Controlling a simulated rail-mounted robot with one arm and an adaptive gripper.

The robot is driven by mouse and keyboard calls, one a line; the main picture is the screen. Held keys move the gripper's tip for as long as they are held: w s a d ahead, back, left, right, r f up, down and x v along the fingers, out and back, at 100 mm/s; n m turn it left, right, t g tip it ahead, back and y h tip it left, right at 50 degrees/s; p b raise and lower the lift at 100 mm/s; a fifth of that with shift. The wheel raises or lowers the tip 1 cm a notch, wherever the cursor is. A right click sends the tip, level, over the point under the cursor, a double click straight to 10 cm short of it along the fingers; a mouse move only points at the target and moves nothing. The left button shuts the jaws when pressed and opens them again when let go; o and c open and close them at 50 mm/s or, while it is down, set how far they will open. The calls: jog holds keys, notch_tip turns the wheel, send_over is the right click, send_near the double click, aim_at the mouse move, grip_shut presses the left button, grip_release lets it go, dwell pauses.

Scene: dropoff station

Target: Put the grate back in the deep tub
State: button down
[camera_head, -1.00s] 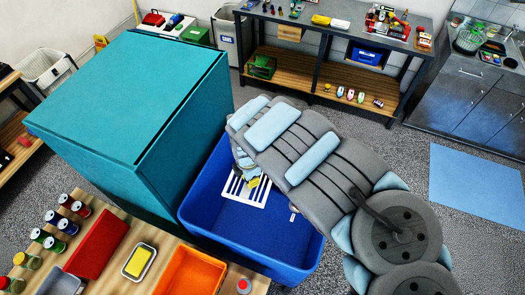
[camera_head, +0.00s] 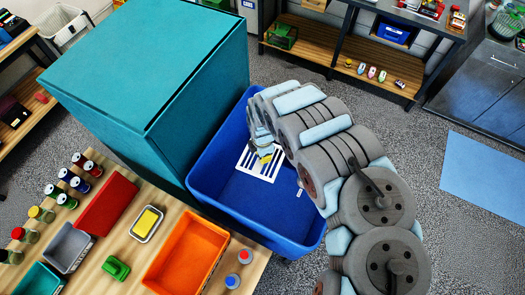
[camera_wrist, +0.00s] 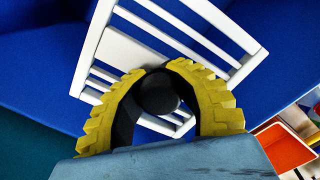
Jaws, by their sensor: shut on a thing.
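The grate (camera_head: 258,164) is a white slatted panel inside the deep tub (camera_head: 212,163), a large blue bin in the head view. In the wrist view the grate (camera_wrist: 175,50) lies past my fingertips against the tub's blue inside (camera_wrist: 40,65). My gripper (camera_head: 266,152) is low in the tub, partly hidden by my arm. In the wrist view its yellow ridged fingers (camera_wrist: 160,75) curve together around a dark round knob on the grate. I cannot tell whether the grate touches the tub floor.
A teal box (camera_head: 145,75) stands against the tub's left side. A wooden table (camera_head: 115,235) at the front left holds an orange tray (camera_head: 187,252), a red tray (camera_head: 107,204), a butter dish (camera_head: 146,223) and several cans.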

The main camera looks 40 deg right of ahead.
jog(key=b, duration=3.2)
send_near(263, 198)
jog(key=shift+a+f, duration=0.1)
jog(key=shift+a, duration=0.1)
jog(key=shift+f+b, duration=0.55)
jog(key=shift+f, duration=0.15)
jog(key=shift+f+b, duration=2.45)
jog(key=shift+f, duration=0.25)
jog(key=shift+c, duration=0.3)
grip_release()
jog(key=shift+r, duration=0.15)
notch_tip(263, 198, up, 16)
jog(key=p, duration=1.4)
